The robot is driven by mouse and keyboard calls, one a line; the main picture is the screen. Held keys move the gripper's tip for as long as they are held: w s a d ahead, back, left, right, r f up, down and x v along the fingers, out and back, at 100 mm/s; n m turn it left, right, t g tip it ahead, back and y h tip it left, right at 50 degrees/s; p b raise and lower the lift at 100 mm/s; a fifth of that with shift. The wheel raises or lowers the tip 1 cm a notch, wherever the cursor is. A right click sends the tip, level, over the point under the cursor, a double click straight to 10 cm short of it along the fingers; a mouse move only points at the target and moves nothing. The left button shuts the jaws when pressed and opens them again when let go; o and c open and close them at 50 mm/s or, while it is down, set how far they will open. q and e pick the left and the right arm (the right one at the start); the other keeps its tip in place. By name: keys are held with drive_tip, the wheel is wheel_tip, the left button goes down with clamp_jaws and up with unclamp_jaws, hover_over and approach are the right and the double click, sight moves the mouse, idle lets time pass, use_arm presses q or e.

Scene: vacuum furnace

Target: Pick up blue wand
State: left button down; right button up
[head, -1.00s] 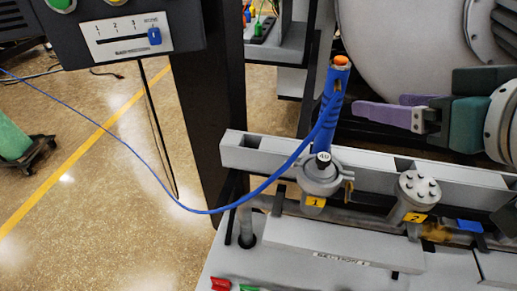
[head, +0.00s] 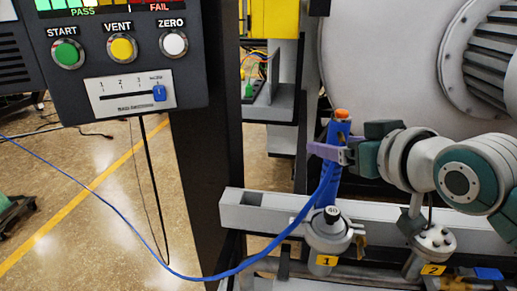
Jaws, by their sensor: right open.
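The blue wand (head: 332,181) stands nearly upright in the grey holder marked 1 (head: 328,238), with an orange cap on top and a blue cable running off to the left. My right gripper (head: 325,150) has reached the upper part of the wand from the right. Its purple fingers are at the wand just below the cap. They are open, and I cannot tell whether they touch it. My left gripper is not in view.
A control panel (head: 120,70) with START, VENT and ZERO buttons hangs at the upper left. A second grey fitting marked 2 (head: 435,241) stands right of the holder. The large grey furnace body (head: 400,60) is behind my right arm.

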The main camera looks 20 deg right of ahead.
drive_tip(key=shift+w+f, duration=0.15)
drive_tip(key=shift+w, duration=0.05)
drive_tip(key=shift+c, duration=0.3)
clamp_jaws()
idle(1.0)
